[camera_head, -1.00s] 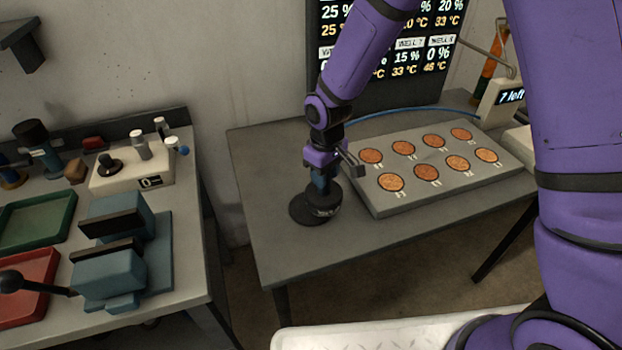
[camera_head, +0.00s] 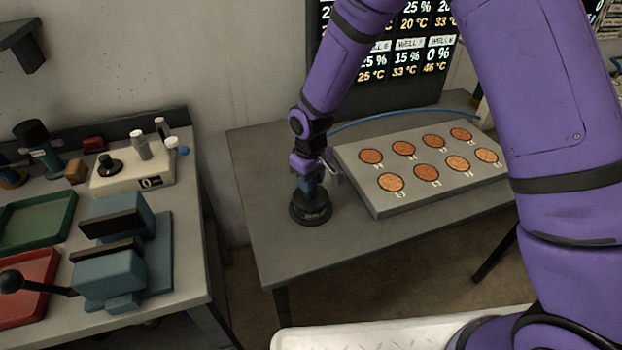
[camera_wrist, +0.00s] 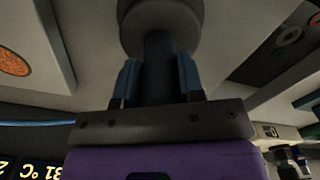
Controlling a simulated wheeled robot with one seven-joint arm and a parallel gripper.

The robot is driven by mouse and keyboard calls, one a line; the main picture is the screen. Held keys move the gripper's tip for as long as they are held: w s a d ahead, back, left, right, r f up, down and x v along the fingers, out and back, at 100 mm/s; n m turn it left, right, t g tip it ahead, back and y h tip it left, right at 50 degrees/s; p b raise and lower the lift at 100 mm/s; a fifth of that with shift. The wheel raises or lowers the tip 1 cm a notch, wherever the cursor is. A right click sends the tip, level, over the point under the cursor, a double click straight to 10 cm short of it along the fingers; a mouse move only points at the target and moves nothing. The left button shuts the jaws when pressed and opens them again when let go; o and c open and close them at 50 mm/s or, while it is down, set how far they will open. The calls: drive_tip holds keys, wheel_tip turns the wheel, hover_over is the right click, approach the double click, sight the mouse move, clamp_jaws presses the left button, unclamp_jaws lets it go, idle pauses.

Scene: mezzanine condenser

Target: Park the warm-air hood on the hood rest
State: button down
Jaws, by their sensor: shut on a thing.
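The warm-air hood (camera_head: 311,208) is a dark round bell with a narrow stem, near the left end of the grey table. My gripper (camera_head: 309,184) is shut on its stem from above. In the wrist view, the blue fingers of my gripper (camera_wrist: 158,78) close on both sides of the dark stem, with the round hood (camera_wrist: 160,22) beyond them. The hood looks upright and is at or very close to table height. The hood rest, a dark disc, is hidden under the hood now; I cannot tell whether they touch.
A grey plate (camera_head: 378,200) with several copper discs lies just right of the hood on the grey table (camera_head: 270,240). A dark display (camera_head: 390,95) stands behind. A blue hose (camera_head: 385,115) runs behind the plate. A side bench (camera_head: 190,260) with trays and a teal press is at left.

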drive_tip(key=shift+f, duration=0.1)
drive_tip(key=c, duration=0.7)
unclamp_jaws()
wheel_tip(320, 180, up, 12)
drive_tip(key=shift+r, duration=0.25)
drive_tip(key=s+d+r+m+t, duration=0.15)
drive_tip(key=s+d+r, duration=0.25)
drive_tip(key=d+r, duration=0.45)
drive_tip(key=s+d+r+m+t, duration=0.1)
drive_tip(key=s+d+r+m, duration=0.15)
drive_tip(key=d+r, duration=0.55)
drive_tip(key=s+d+r+m+t, duration=0.1)
drive_tip(key=s+d+r, duration=0.1)
drive_tip(key=s, duration=0.4)
drive_tip(key=s+d+r+m, duration=0.2)
drive_tip(key=s+d+r, duration=0.1)
drive_tip(key=s+d, duration=0.2)
drive_tip(key=s+d+r+m+t, duration=0.1)
drive_tip(key=s+d+r, duration=0.1)
drive_tip(key=s, duration=0.7)
drive_tip(key=shift+d+r+m+t, duration=0.15)
drive_tip(key=shift+d+m+t, duration=0.2)
drive_tip(key=shift+d, duration=0.3)
